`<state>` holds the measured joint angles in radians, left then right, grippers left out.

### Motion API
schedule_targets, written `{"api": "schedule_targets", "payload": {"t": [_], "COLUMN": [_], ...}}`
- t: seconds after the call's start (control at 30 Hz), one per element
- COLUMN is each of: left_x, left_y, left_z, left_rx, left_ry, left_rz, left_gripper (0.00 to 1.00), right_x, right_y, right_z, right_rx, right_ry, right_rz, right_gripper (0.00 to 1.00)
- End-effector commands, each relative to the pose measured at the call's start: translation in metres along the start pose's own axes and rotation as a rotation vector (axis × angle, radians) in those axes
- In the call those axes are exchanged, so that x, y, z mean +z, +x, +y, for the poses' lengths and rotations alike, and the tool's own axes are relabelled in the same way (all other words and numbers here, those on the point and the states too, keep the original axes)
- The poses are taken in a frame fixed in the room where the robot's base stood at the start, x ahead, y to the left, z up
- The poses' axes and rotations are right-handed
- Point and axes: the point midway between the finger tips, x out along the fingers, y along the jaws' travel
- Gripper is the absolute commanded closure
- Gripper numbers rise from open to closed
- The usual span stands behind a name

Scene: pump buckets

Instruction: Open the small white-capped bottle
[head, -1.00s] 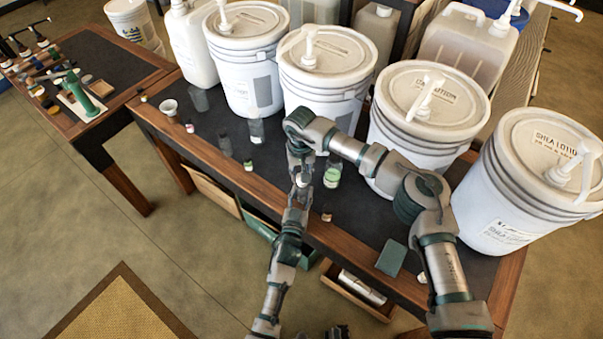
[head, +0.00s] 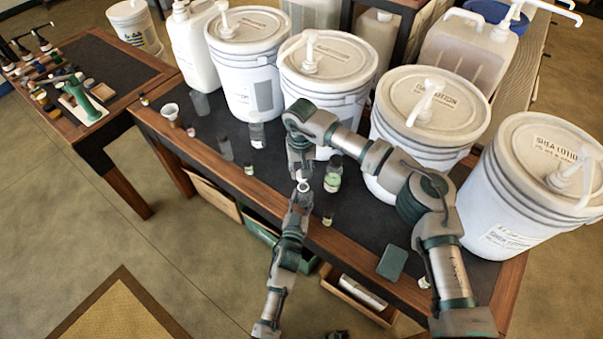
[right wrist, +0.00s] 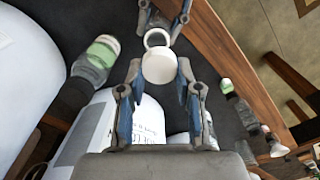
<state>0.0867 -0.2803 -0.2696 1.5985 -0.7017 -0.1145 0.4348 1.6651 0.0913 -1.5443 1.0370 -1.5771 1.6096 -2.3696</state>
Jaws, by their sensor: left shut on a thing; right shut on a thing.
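My left gripper (head: 302,195) points up from below in the head view and is shut on a small white-rimmed piece, which shows in the right wrist view as a white ring (right wrist: 156,38) with a grey inside. My right gripper (right wrist: 158,75) comes down from above in the head view. It is shut on a small round white piece (right wrist: 158,64), which looks like the cap. The two white pieces lie close together in the right wrist view; I cannot tell whether they touch. The fingers hide most of the bottle.
A green-labelled bottle (head: 333,174) stands just right of the grippers. White pump buckets (head: 323,85) line the back. A green block (head: 392,262) lies near the front edge.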

Motion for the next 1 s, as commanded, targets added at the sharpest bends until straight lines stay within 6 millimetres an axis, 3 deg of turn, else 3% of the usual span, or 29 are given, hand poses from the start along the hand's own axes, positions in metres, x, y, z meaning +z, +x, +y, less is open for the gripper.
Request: {"api": "schedule_targets", "payload": {"t": [0.1,0.33,0.37,0.47,0.8,1.0], "left_x": [0.001,0.001,0.0,0.0,0.0,0.001], "left_y": [0.0,0.0,0.0,0.0,-0.003,-0.033], "left_z": [0.0,0.0,0.0,0.0,0.0,0.0], "left_rx": [-0.001,0.0,0.0,0.0,0.0,-0.001], "left_ry": [0.0,0.0,0.0,0.0,0.0,-0.001], "left_rz": [-0.002,-0.001,-0.001,0.0,0.0,-0.002], "left_gripper": [1.0,1.0,0.53,0.32,0.32,0.32], "right_x": [0.0,0.0,0.0,0.0,0.0,0.0], "right_y": [-0.015,-0.017,-0.017,-0.017,-0.017,-0.017], "right_z": [0.0,0.0,0.0,0.0,0.0,0.0], "right_rx": [0.0,0.001,0.001,0.001,0.001,0.001], "right_ry": [0.0,0.0,0.0,0.0,0.0,0.0], "right_rz": [0.002,0.0,0.0,0.0,0.0,0.0], "right_gripper": [1.0,1.0,1.0,1.0,1.0,1.0]}}
